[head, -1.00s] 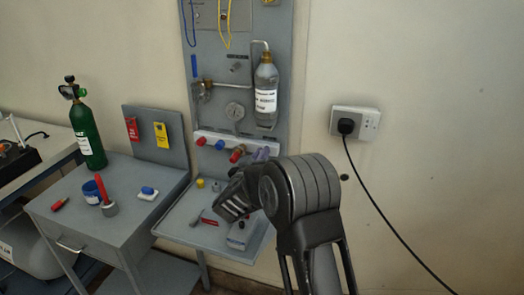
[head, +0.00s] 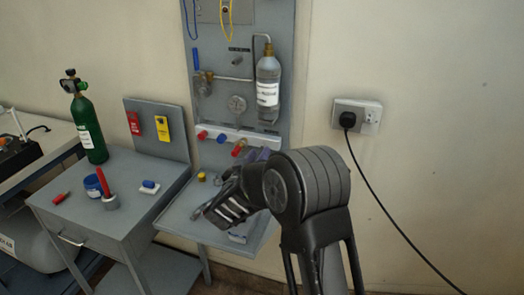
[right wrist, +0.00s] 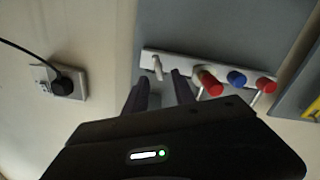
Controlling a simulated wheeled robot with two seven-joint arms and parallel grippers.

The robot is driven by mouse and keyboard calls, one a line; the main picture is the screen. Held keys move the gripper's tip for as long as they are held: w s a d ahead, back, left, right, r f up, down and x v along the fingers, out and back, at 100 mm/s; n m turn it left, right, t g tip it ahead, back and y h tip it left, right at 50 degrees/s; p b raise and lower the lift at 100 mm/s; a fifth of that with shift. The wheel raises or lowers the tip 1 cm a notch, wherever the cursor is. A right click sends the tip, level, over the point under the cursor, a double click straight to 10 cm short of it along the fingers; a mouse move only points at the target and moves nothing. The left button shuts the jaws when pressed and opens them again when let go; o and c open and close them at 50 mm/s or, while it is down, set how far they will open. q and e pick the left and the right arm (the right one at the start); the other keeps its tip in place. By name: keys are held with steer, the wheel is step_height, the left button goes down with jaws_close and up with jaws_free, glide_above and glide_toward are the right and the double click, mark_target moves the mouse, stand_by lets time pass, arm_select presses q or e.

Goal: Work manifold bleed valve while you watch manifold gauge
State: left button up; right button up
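The manifold is a white bar across the grey wall panel, with red, blue and red knobs; it shows in the right wrist view (right wrist: 218,73). A small pale tap (right wrist: 157,68), apparently the bleed valve, sits at the bar's end. The round manifold gauge (head: 237,104) is above the bar in the head view; its needle is too small to read. My right gripper (head: 257,153) is at the bar's right end, its wrist hiding part of it. In the right wrist view its fingers (right wrist: 160,88) are apart, with the tap seen between their tips; contact is unclear. My left gripper is out of view.
A clear labelled bottle (head: 268,88) hangs on the panel just above my right gripper. A grey shelf (head: 178,216) juts out below. A side table (head: 130,226) with a green cylinder (head: 88,130) stands left. A wall socket (head: 357,114) with a cable is right.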

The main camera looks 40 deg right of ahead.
steer(key=shift+v, duration=1.6)
stand_by(6.4)
